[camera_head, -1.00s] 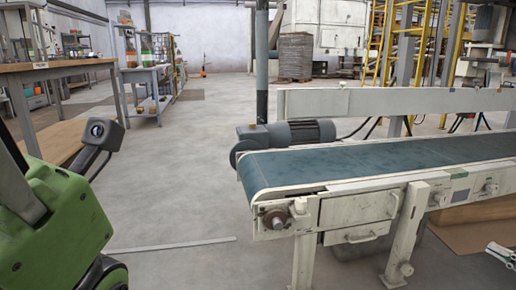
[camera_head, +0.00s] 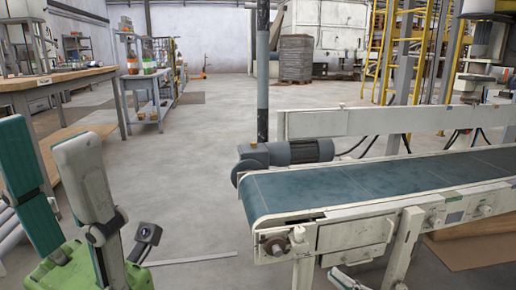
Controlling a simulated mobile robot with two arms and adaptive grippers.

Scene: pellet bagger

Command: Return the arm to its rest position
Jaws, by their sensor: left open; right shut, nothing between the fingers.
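My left gripper (camera_head: 45,140) stands at the lower left with its two fingers pointing up. The fingers are wide apart with teal pads, and nothing is between them. Its green body is cut off by the bottom edge. My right gripper (camera_head: 346,280) shows only as a small pale tip at the bottom edge, below the conveyor's side frame. It is shut, with nothing visible in it; most of it and its arm are out of frame.
A conveyor with a blue-green belt (camera_head: 370,182) fills the right side, its grey motor (camera_head: 290,151) at the near-left end. A wooden-topped bench (camera_head: 70,77) stands at the left, a shelf cart (camera_head: 150,80) behind it. The concrete floor (camera_head: 190,160) between is clear.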

